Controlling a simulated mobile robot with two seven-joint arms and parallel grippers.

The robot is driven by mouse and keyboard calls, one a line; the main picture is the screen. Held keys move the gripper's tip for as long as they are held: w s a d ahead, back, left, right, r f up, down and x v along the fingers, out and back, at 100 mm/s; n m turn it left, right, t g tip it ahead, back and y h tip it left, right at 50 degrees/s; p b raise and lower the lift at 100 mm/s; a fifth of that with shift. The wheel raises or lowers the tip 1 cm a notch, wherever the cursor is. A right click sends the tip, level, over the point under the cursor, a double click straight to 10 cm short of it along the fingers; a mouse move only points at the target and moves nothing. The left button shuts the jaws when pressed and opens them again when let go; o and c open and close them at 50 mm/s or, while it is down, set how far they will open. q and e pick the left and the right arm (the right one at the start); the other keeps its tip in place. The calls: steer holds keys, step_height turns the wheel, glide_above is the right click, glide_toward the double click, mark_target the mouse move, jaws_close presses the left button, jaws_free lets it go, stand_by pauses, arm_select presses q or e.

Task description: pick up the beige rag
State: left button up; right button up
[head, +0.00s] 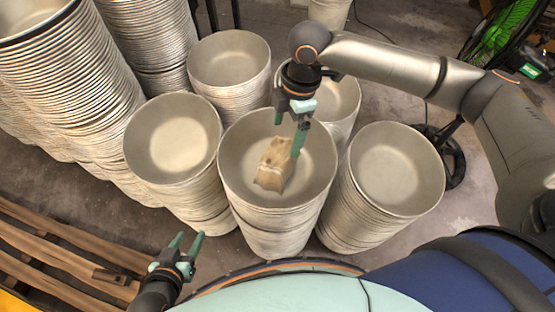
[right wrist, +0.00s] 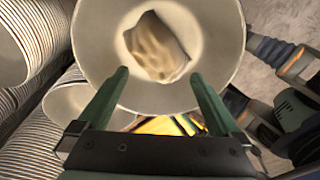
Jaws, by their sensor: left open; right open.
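The beige rag (head: 271,172) lies crumpled inside the top bowl (head: 240,150) of the middle front stack. It also shows in the right wrist view (right wrist: 157,47), beyond the fingertips. My right gripper (head: 290,130) is open and empty over this bowl, above the rag. In the right wrist view its two green fingers (right wrist: 160,80) are spread wide, with the rag between and ahead of them, apart from both. My left gripper (head: 187,240) is open and empty at the lower left, outside the bowls.
Stacks of bowls stand close by at left (head: 172,140), right (head: 397,170) and behind (head: 228,60). Taller stacks (head: 60,70) fill the upper left. A wooden pallet (head: 60,255) lies at lower left. A green fan (head: 505,35) stands at upper right.

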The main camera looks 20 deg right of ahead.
mark_target(279, 155)
steer(key=f, duration=0.3)
steer(key=a+f, duration=0.1)
steer(key=f, duration=0.1)
steer(key=shift+b, duration=0.4)
steer(key=f, duration=0.2)
steer(key=a+f+b, duration=0.1)
steer(key=f, duration=0.2)
steer(key=shift+s, duration=0.1)
arm_select(q)
steer(key=shift+s+a+f, duration=0.15)
steer(key=shift+s+f, duration=0.05)
steer(key=shift+f, duration=0.35)
steer(key=shift+s+a+f, duration=0.1)
steer(key=shift+s+f, duration=0.05)
steer(key=shift+f, duration=0.35)
arm_select(e)
steer(key=c, duration=1.2)
